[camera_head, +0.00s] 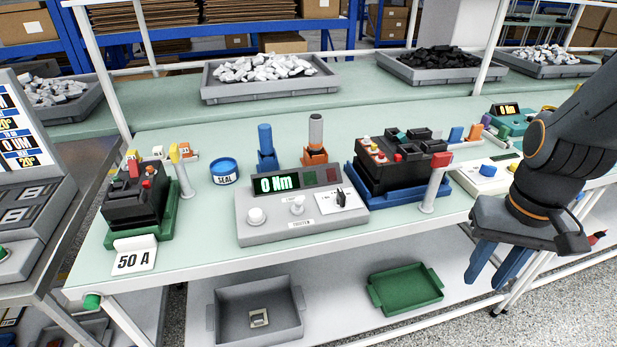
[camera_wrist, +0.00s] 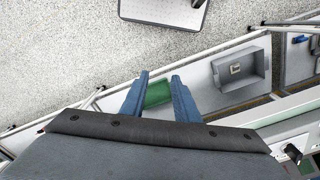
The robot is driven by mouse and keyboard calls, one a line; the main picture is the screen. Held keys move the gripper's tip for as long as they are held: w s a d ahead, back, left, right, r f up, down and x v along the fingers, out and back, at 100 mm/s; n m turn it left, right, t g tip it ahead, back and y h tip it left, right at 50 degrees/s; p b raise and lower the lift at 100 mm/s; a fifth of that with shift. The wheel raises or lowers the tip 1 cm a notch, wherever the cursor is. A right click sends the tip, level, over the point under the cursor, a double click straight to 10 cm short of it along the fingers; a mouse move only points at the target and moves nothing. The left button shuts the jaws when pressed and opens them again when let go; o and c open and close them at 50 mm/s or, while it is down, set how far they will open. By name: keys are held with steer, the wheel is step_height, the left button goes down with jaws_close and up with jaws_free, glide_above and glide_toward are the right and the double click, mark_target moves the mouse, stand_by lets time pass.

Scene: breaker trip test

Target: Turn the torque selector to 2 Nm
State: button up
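The torque selector (camera_head: 340,195) is a small black knob on a white label plate, at the right side of a grey control box (camera_head: 300,228) on the bench. The box's display (camera_head: 276,184) reads "0 Nm" in green. The selector's scale marks are too small to read. My gripper (camera_head: 495,277) hangs in front of the bench edge, right of and apart from the box. Its two blue fingers are spread with nothing between them. In the wrist view the fingers (camera_wrist: 160,88) are also apart, and a black knob on a white plate (camera_wrist: 291,151) shows at the lower right.
A breaker on a blue base (camera_head: 378,198) with a post stands right of the box. A breaker on a green base (camera_head: 170,225), a "50 A" card (camera_head: 134,256) and a blue seal tin (camera_head: 224,172) stand left. Grey (camera_head: 223,329) and green (camera_head: 409,300) trays sit on the shelf below.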

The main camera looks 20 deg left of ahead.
steer(key=w+a+r+n+p, duration=0.3)
steer(key=w+a+r+p, duration=0.3)
steer(key=a, duration=0.4)
step_height(320, 180, up, 7)
steer(key=n+p, duration=0.3)
steer(key=p, duration=0.1)
glide_above(342, 193)
steer(key=shift+s+d+r, duration=0.1)
steer(key=shift+d+r, duration=0.05)
steer(key=shift+a, duration=0.3)
steer(key=shift+d+f+p, duration=0.1)
steer(key=shift+f+p, duration=0.9)
steer(key=shift+f, duration=2.85)
jaws_close()
